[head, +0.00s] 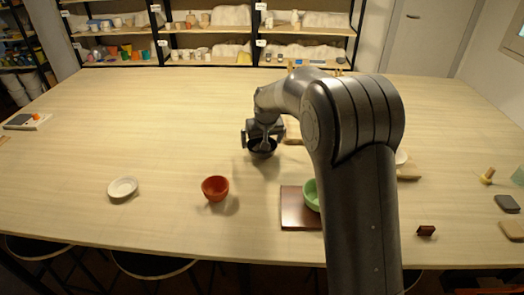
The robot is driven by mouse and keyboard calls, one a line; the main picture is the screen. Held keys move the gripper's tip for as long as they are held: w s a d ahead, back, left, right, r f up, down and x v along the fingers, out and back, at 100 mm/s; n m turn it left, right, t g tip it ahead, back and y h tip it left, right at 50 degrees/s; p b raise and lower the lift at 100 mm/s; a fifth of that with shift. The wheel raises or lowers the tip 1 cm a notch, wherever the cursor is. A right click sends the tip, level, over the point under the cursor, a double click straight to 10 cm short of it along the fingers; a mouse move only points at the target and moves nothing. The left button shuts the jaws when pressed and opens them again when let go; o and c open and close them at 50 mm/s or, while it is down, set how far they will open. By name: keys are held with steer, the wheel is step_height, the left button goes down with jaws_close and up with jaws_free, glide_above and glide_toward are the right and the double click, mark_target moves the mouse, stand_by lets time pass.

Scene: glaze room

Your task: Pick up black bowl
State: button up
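The black bowl (262,153) is near the middle of the table in the head view. My gripper (263,143) points down directly over it, with its lower parts at or inside the bowl's rim. The gripper covers much of the bowl's opening. I cannot tell whether the fingers touch the bowl or grip its rim. A dark shadow lies just below and right of the bowl, and I cannot tell if the bowl rests on the table.
A red-brown bowl (215,188) and a white dish (122,187) stand front left. A green bowl (312,194) sits on a dark brown board (293,212), partly behind my arm. Small blocks lie at right. The table's left and back are mostly clear; shelves stand beyond.

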mark_target(261, 151)
steer(key=x, duration=0.4)
steer(key=shift+w+d+f, duration=0.1)
steer(key=shift+w+f, duration=0.05)
steer(key=shift+f, duration=0.2)
steer(key=shift+c, duration=0.2)
steer(key=c, duration=0.8)
